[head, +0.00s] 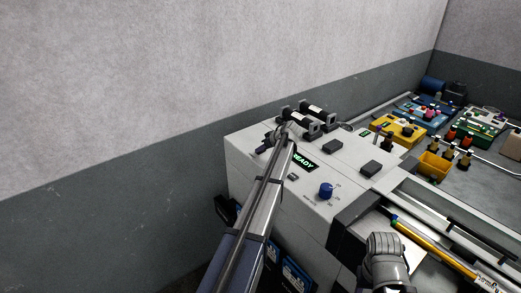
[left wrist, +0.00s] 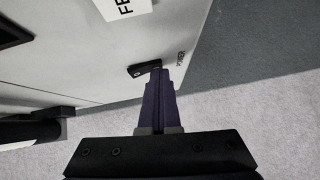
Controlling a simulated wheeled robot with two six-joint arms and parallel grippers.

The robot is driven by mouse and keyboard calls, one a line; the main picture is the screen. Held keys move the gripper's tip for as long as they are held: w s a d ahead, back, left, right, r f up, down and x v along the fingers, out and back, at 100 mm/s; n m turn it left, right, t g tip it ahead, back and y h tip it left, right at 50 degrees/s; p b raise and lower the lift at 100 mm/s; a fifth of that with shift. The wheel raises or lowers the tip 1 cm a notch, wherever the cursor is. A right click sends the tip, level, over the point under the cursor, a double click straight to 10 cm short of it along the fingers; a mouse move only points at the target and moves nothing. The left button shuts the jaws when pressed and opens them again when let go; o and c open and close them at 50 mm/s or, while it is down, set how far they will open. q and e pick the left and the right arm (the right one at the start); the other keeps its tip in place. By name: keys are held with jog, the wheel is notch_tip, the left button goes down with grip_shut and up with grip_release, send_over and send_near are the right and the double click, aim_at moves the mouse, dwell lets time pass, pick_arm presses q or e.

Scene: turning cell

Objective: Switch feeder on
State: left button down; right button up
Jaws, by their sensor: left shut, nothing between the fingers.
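The feeder (head: 255,165) is a pale box with a lit green READY display (head: 303,162) and a blue knob (head: 326,190) on top. In the left wrist view, a small black rocker switch (left wrist: 139,70) sits on a pale panel beside the word POWER. My left gripper (left wrist: 157,70) is shut and empty. Its dark fingertips overlap the switch's right end there; I cannot tell whether they touch it. In the head view the left gripper (head: 262,148) is small at the feeder's far left edge, and the switch is hidden.
A label beginning FE (left wrist: 122,6) is on the panel. Black blocks (head: 371,168) lie on the feeder top. A yellow rod (head: 425,242) lies along the machine at right. A yellow bin (head: 433,166) and trays of parts stand farther back. A wall rises behind.

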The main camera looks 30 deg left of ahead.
pick_arm(q)
jog(key=shift+w+d+r, duration=0.2)
jog(key=shift+w+d, duration=0.1)
jog(key=shift+w, duration=0.4)
jog(key=shift+r+p, duration=0.1)
jog(key=shift+p, duration=0.2)
jog(key=shift+s+a+r+p, duration=0.1)
jog(key=shift+r+p, duration=0.35)
jog(key=r+p, duration=0.4)
jog(key=shift+s+d+r, duration=0.15)
jog(key=shift+s+d, duration=0.15)
jog(key=shift+s, duration=0.1)
jog(key=s+p+v, duration=0.1)
jog(key=p+v, duration=0.5)
jog(key=v, duration=0.2)
jog(key=shift+s, duration=0.3)
